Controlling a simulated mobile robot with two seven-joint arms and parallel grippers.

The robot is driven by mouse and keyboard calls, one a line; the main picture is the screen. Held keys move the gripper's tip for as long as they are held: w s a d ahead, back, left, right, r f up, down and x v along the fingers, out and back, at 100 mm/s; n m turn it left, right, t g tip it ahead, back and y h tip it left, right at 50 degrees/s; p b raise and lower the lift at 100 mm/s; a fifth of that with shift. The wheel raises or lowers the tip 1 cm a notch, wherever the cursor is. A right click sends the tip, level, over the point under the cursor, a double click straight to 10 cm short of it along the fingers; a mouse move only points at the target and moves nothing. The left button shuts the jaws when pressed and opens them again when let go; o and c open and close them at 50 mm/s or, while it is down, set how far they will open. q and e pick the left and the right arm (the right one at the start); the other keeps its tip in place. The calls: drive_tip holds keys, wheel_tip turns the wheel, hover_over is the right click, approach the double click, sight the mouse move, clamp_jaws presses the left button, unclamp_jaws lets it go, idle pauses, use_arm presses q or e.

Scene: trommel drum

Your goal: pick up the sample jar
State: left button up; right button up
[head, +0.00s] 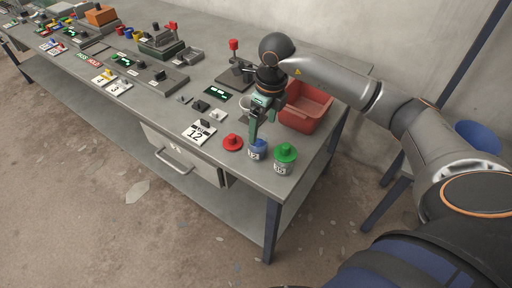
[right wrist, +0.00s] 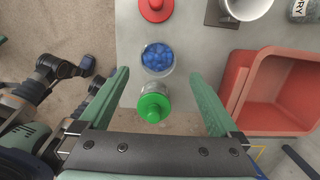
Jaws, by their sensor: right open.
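Several candidates for the sample jar are at the table's near right corner; which one is meant I cannot tell. A clear jar with a green lid (head: 284,154) stands upright with a number label; its green lid also shows in the right wrist view (right wrist: 153,107). Left of it is a clear jar of blue contents (head: 257,149), seen from above in the right wrist view (right wrist: 157,58). A red knobbed lid (head: 232,142) is further left. My right gripper (head: 254,138) is open and empty, pointing down. In the right wrist view its fingers (right wrist: 160,80) are apart, either side of the jars.
A red bin (head: 306,107) stands behind the jars. A white cup (right wrist: 249,6) is near it in the right wrist view. The table's front edge is close to the jars. Devices and cards fill the table's left part.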

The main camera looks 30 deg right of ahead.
drive_tip(key=f, duration=0.6)
drive_tip(key=w+f, duration=0.1)
drive_tip(key=f, duration=0.2)
drive_tip(key=shift+a+f+p, duration=0.1)
drive_tip(key=shift+a+p, duration=0.25)
drive_tip(key=shift+a, duration=0.05)
clamp_jaws()
idle(0.5)
